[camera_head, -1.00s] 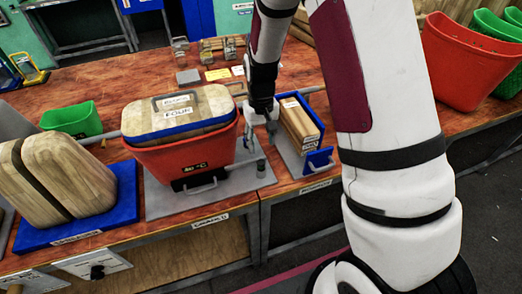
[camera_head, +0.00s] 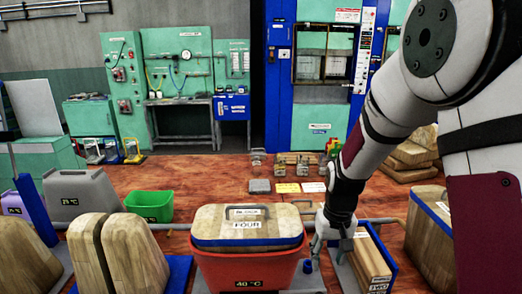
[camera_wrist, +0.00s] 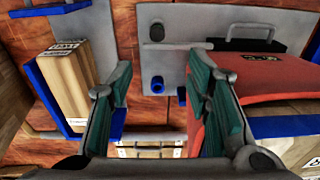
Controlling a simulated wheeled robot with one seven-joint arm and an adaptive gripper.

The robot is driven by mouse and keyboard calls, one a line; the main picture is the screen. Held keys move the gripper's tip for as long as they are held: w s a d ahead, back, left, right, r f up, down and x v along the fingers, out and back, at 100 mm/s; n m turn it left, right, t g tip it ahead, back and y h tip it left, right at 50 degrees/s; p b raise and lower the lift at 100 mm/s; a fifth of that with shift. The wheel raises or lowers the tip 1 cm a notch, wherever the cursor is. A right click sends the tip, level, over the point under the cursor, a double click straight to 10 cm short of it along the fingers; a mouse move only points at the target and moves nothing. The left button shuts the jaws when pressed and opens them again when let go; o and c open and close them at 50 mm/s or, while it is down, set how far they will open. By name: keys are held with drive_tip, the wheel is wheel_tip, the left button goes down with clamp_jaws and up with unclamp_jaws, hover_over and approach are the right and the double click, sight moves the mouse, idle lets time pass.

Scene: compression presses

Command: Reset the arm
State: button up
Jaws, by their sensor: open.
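My gripper (camera_head: 328,252) is open and empty, pointing down just right of a red bin (camera_head: 245,271). Its two green-padded fingers stand apart in the wrist view (camera_wrist: 161,82), with nothing between them. The bin holds a wooden block with a blue band and a grey handle (camera_head: 248,227), labelled FOUR. In the wrist view the bin's red side (camera_wrist: 262,75) lies close beside the right finger; I cannot tell whether they touch. A grey plate (camera_wrist: 195,22) with a small blue-ended peg (camera_wrist: 157,86) shows beyond the fingers.
A wooden block in a blue holder (camera_head: 371,262) stands right of my gripper. Rounded wooden blocks (camera_head: 132,255) and a green bin (camera_head: 149,205) stand at left. Small metal parts (camera_head: 293,166) lie farther back, with some bare red-brown tabletop (camera_head: 215,175) around them.

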drive_tip(key=s+r+t, duration=0.1)
drive_tip(key=s+r, duration=0.3)
drive_tip(key=r, duration=0.6)
drive_tip(key=s+r+t, duration=0.2)
drive_tip(key=s+r, duration=0.4)
drive_tip(key=s, duration=0.3)
drive_tip(key=s+r+t, duration=0.2)
drive_tip(key=s+r, duration=0.5)
drive_tip(key=s, duration=0.2)
drive_tip(key=shift+s+d, duration=0.15)
drive_tip(key=shift+s, duration=0.25)
drive_tip(key=shift+r, duration=0.1)
